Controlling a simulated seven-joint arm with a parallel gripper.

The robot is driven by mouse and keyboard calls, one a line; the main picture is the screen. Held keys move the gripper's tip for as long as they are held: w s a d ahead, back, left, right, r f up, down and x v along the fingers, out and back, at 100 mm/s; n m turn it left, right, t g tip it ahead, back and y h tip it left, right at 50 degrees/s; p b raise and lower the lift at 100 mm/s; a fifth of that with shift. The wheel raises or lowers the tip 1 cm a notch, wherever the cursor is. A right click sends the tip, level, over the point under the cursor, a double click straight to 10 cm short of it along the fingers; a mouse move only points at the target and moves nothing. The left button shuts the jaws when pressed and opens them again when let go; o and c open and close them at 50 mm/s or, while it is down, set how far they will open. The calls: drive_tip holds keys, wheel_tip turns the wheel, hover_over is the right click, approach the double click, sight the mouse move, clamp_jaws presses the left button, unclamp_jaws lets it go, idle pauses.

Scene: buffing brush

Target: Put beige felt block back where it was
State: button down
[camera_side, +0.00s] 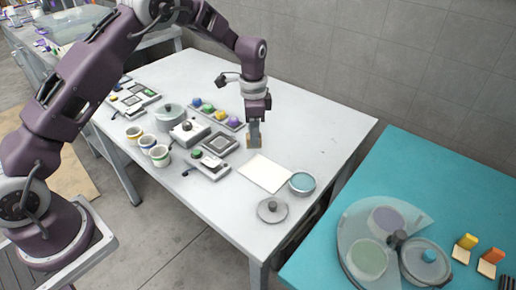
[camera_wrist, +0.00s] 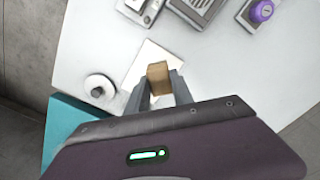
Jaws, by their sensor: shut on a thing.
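My gripper (camera_side: 254,135) is over the white table, just right of a grey framed square pad (camera_side: 221,143). It is shut on the beige felt block (camera_side: 255,142). In the wrist view, the beige block (camera_wrist: 158,73) sits between the two fingertips (camera_wrist: 160,88), with its upper part sticking out past them. Behind it in that view lies a cream sheet (camera_wrist: 141,63). In the side view the cream sheet (camera_side: 266,173) lies in front and to the right of the gripper. I cannot tell whether the block touches the table.
A teal-topped bowl (camera_side: 302,182) and a grey lidded disc (camera_side: 272,209) stand near the sheet. A switch box (camera_side: 207,164), several cups (camera_side: 160,154), a pot (camera_side: 170,115) and a row of coloured knobs (camera_side: 220,115) lie left. The table's back right is clear.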

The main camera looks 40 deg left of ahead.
drive_tip(key=shift+s, duration=0.1)
drive_tip(key=s+d+r+m, duration=0.2)
drive_tip(key=s+d+m, duration=0.2)
drive_tip(key=s+m, duration=0.45)
drive_tip(key=shift+m, duration=0.25)
drive_tip(key=f, duration=0.3)
drive_tip(key=s+f, duration=0.1)
drive_tip(key=f, duration=0.6)
drive_tip(key=shift+s+d+f, duration=0.15)
drive_tip(key=shift+s+f, duration=0.05)
drive_tip(key=shift+f, duration=0.15)
drive_tip(key=c, duration=1.1)
unclamp_jaws()
